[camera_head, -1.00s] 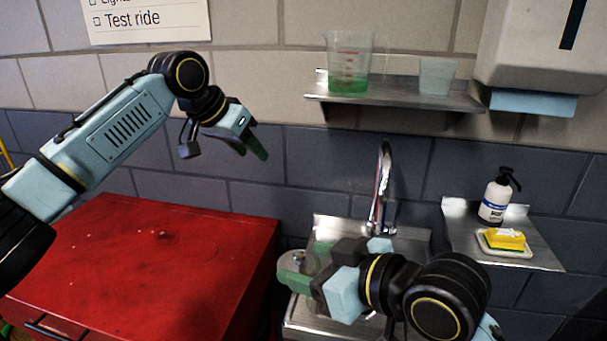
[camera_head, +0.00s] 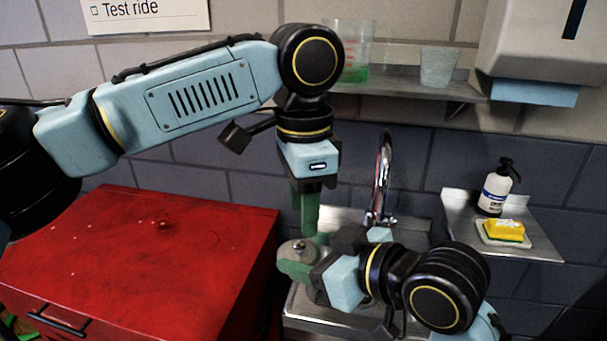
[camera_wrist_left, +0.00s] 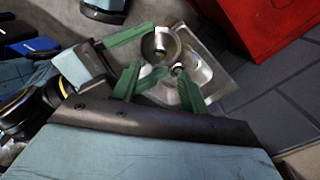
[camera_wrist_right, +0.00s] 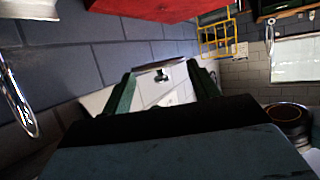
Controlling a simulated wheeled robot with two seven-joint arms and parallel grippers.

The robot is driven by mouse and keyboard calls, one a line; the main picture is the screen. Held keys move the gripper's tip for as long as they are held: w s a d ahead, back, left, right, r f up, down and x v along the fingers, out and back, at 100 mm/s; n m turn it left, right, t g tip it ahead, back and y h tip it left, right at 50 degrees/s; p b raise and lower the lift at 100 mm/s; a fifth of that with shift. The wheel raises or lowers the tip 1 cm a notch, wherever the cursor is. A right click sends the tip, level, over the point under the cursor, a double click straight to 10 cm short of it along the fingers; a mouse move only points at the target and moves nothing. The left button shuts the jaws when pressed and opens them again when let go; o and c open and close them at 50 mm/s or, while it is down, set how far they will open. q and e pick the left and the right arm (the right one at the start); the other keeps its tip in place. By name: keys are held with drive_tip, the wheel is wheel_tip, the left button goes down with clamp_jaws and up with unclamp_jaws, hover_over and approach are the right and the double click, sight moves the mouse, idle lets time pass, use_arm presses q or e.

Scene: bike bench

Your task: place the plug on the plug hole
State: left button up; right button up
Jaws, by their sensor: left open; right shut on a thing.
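A grey round plug (camera_head: 297,246) with a small knob is between the fingers of my right gripper (camera_head: 303,266), over the left part of the metal sink (camera_head: 345,216). The plug also shows in the left wrist view (camera_wrist_left: 158,48), with the sink (camera_wrist_left: 213,76) below it. My right gripper is shut on the plug. My left gripper (camera_head: 307,228) points down just above the plug, open and empty, its green fingers overlapping in the head view. In the left wrist view they stand apart. I cannot clearly tell the plug hole in any view.
A chrome faucet (camera_head: 382,180) rises behind the sink. A red cabinet (camera_head: 140,255) stands to the left. A wall shelf (camera_head: 400,90) holds a measuring jug (camera_head: 355,74) and a cup (camera_head: 438,67). A side shelf (camera_head: 460,225) holds a soap bottle (camera_head: 494,190) and a sponge (camera_head: 504,229).

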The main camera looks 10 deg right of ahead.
sight(303, 242)
use_arm(q)
drive_tip(key=shift+f, duration=3.05)
drive_tip(key=c, duration=0.9)
use_arm(e)
drive_tip(key=shift+r, duration=0.1)
use_arm(q)
clamp_jaws()
use_arm(e)
drive_tip(key=o, duration=1.1)
drive_tip(key=shift+c, duration=0.2)
